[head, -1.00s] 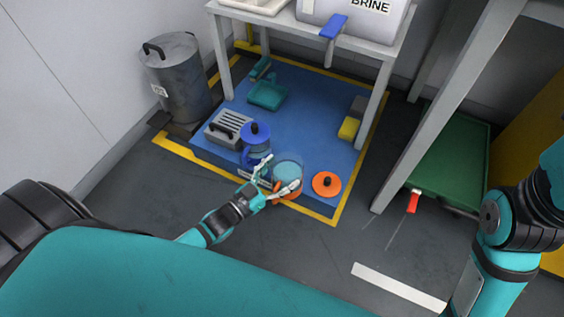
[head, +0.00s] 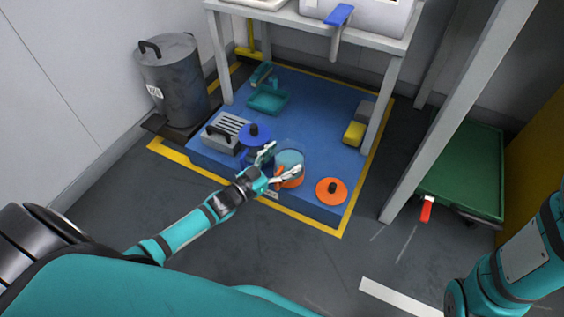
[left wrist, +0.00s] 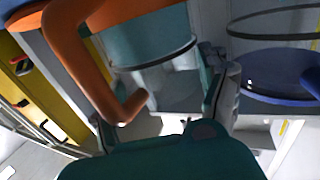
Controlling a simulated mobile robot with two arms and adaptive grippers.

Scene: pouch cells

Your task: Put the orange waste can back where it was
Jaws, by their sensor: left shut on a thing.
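The orange waste can (head: 290,180) has a clear, teal-tinted upper part and an orange handle; it is at the front of the blue mat (head: 320,124). Its lid is off: an orange lid with a black knob (head: 331,191) lies to its right. My left gripper (head: 279,164) is shut on the can, its fingers reaching around the can's near side. In the left wrist view the orange handle (left wrist: 85,55) looms close, with the clear wall (left wrist: 160,80) between the fingers. Whether the can's base touches the mat is hard to tell. My right gripper is out of view.
A blue can with a blue lid (head: 255,134) stands close left of the gripper, beside a grey slotted box (head: 222,132). Table legs (head: 379,110) flank the mat.

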